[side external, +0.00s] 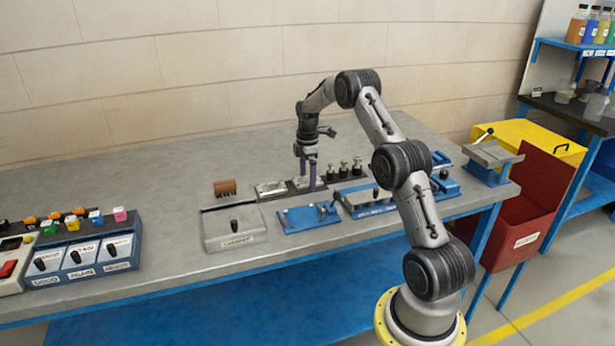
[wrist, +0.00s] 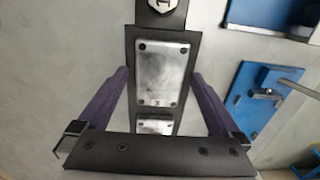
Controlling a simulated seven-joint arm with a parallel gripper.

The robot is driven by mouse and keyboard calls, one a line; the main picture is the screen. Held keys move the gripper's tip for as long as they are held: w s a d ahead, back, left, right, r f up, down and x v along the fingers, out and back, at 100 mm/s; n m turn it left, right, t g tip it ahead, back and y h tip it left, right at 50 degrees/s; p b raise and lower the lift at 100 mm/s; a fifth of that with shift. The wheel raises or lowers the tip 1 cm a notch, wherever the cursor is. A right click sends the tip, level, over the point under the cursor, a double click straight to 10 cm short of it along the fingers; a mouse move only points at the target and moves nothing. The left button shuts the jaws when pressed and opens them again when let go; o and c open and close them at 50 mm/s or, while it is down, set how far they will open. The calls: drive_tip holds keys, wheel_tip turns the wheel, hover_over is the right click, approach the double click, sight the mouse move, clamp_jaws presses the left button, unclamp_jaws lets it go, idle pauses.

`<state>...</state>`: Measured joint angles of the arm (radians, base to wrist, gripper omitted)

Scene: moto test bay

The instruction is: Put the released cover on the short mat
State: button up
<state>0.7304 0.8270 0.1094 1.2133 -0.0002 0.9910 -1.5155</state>
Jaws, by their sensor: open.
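My gripper (side external: 307,175) is open over the dark strip on the grey bench. In the wrist view its purple fingers (wrist: 161,100) stand apart on either side of a silver rectangular cover (wrist: 163,75) with corner screws. A second silver plate (wrist: 155,126) lies on the strip nearer the gripper body, which partly hides it. In the side view one silver plate (side external: 270,188) lies left of the gripper, and another (side external: 300,182) lies between the fingers. The dark strip (wrist: 131,60) runs beneath both plates. I cannot tell which cover is the released one, or which surface is the short mat.
A blue plate with a latch (side external: 308,216) lies in front of the gripper. Several dark knobbed pieces (side external: 344,169) stand to its right. The bench's back left is clear.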

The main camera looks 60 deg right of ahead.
sight(307, 180)
wheel_tip(307, 180, up, 12)
drive_tip(key=s+a+r+m+t+h, duration=0.1)
drive_tip(key=s+a+r+m, duration=0.15)
drive_tip(key=a+r, duration=0.65)
drive_tip(key=s+a+r+m+t, duration=0.1)
drive_tip(key=s+a+r, duration=0.3)
drive_tip(key=a, duration=0.9)
drive_tip(key=s+a+f+m+t, duration=0.1)
drive_tip(key=s+a+m, duration=0.1)
drive_tip(key=s+a, duration=0.5)
drive_tip(key=s+a+f+m+t+y, duration=0.1)
drive_tip(key=s+a+f+m+t, duration=0.1)
drive_tip(key=s+a, duration=0.6)
drive_tip(key=s+m, duration=0.1)
drive_tip(key=s, duration=0.3)
drive_tip(key=shift+a+f+t, duration=0.2)
drive_tip(key=shift+f+t, duration=0.05)
drive_tip(key=shift+t, duration=0.05)
